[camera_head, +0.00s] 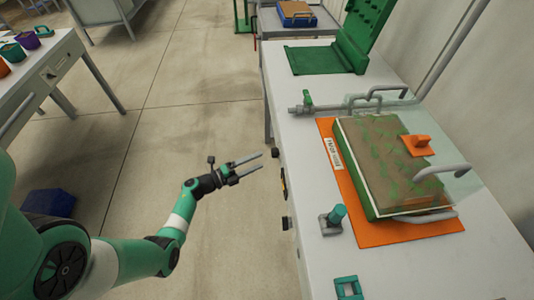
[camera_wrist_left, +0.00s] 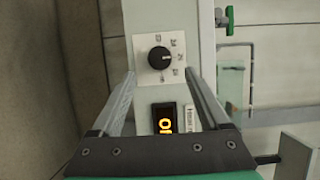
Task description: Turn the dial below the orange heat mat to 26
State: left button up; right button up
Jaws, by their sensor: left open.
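The orange heat mat (camera_head: 385,236) lies on the white bench, with a soil-filled tray (camera_head: 375,160) on it. A round black dial (camera_wrist_left: 159,58) sits on a white plate with printed numbers around it, too small to read surely. A pale mark on the dial points toward picture right. My left gripper (camera_head: 262,161) is open and empty beside the bench's front face. In the left wrist view its two fingers (camera_wrist_left: 161,74) stand apart, with the dial between and beyond their tips. Contact with the dial is not visible. My right gripper is not in view.
A black display with orange digits (camera_wrist_left: 165,119) sits beside the dial plate. A clear cover with a metal handle (camera_head: 443,171) is over the tray. A grey fitting with a teal knob (camera_head: 336,215) stands near the bench edge. The floor left of the bench (camera_head: 200,110) is clear.

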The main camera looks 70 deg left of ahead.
pick_arm(q)
jog(key=s, duration=0.3)
jog(key=s+p, duration=0.1)
jog(key=s, duration=0.1)
jog(key=shift+s+d, duration=0.25)
